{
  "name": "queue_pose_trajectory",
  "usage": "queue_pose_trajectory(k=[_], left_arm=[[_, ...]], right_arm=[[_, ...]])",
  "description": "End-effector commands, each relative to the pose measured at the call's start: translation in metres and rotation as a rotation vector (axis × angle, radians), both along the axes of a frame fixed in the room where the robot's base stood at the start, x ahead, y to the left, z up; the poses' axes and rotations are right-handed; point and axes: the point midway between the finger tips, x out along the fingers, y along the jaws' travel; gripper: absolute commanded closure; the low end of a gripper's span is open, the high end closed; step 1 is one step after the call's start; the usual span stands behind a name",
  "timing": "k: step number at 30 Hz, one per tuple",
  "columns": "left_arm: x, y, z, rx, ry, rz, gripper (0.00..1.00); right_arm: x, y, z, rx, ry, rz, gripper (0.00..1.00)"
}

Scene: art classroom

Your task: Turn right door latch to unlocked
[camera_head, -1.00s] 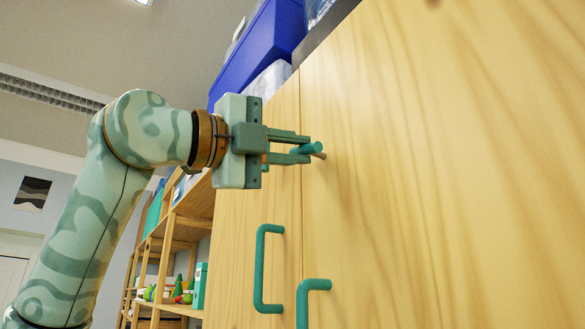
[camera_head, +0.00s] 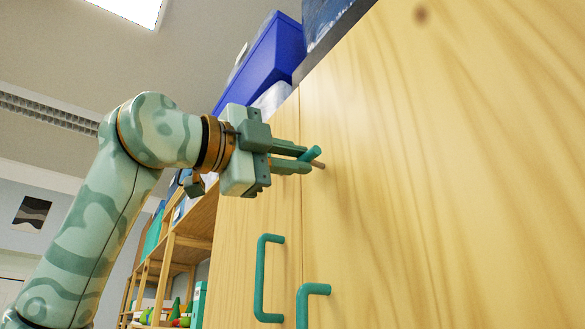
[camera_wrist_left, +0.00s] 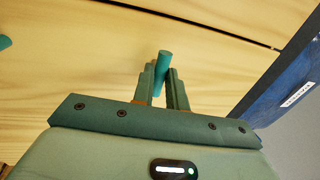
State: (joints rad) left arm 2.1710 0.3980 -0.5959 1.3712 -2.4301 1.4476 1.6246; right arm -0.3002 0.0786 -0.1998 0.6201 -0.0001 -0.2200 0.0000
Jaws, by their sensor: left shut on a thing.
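The right door's latch (camera_head: 314,153) is a short teal bar on a brown pin, high on the wooden door near the seam. In the head view it slants up to the right. My left gripper (camera_head: 303,161) is shut on the latch, its fingers reaching in from the left and its body rolled at a tilt. In the left wrist view the latch bar (camera_wrist_left: 162,66) sits between the two fingertips (camera_wrist_left: 160,84), its end sticking out beyond them. The fingers hide part of it. My right gripper is not in view.
Two teal door handles, left (camera_head: 261,279) and right (camera_head: 304,302), stand out below the latch. A blue bin (camera_head: 268,58) sits on top of the cabinet. Open wooden shelves (camera_head: 167,262) stand behind my left arm. The right door face (camera_head: 450,180) is clear.

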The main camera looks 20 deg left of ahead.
Motion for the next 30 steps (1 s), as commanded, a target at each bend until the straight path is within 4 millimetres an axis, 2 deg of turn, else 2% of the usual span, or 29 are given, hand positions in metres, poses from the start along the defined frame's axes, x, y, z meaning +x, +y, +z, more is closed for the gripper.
queue_pose_trajectory(k=[2,3,5,6,17,20,30], left_arm=[[0.001,0.000,-0.001,0.000,0.005,-0.001,1.00],[0.001,0.000,-0.001,-0.001,0.006,-0.001,0.83],[0.001,0.000,-0.001,0.000,0.005,-0.001,0.66],[0.001,0.000,-0.001,0.000,0.005,-0.001,0.64],[-0.005,0.005,-0.003,-0.001,0.001,0.001,0.64],[-0.018,0.016,-0.008,-0.001,-0.001,0.002,0.64],[-0.088,0.071,-0.026,-0.002,0.001,0.002,0.64]], right_arm=[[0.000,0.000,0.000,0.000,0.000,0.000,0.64],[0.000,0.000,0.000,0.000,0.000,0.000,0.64],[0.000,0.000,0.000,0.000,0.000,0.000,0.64],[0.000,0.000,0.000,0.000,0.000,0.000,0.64],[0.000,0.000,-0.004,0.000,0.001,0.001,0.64],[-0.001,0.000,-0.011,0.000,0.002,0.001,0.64],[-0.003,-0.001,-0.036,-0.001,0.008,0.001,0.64]])
